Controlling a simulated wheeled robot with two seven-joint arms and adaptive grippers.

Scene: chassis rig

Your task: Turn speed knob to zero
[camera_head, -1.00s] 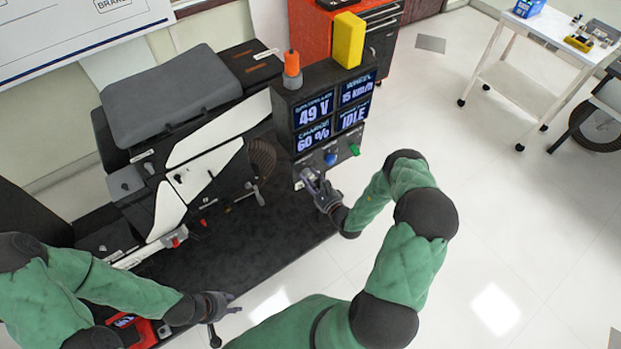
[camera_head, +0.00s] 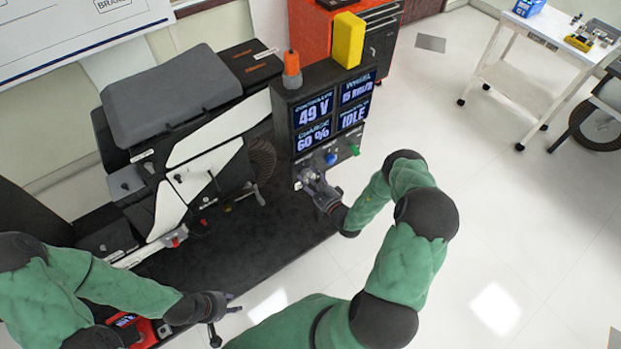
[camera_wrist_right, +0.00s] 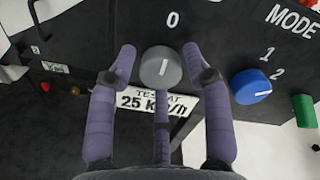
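The grey speed knob (camera_wrist_right: 160,67) is on the dark panel in the right wrist view, with a "0" above it. Its white line stands nearly upright, pointing towards the "0". My right gripper (camera_wrist_right: 158,57) is open around the knob. One finger is on each side and the third is below. A gap shows on the left; the right fingertip is very close, and I cannot tell if it touches. In the head view my right gripper (camera_head: 314,182) is at the console's lower front and hides the knob. My left gripper (camera_head: 232,312) is open and empty at the lower left.
The console (camera_head: 290,130) has lit screens; the wheel speed seems to read 15 km/h. A blue mode knob (camera_wrist_right: 250,86) and a green knob (camera_wrist_right: 304,110) are right of the grey knob. A "TEST AT 25 km/h" label (camera_wrist_right: 150,103) is below. A motorcycle-like rig (camera_head: 170,120) stands left.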

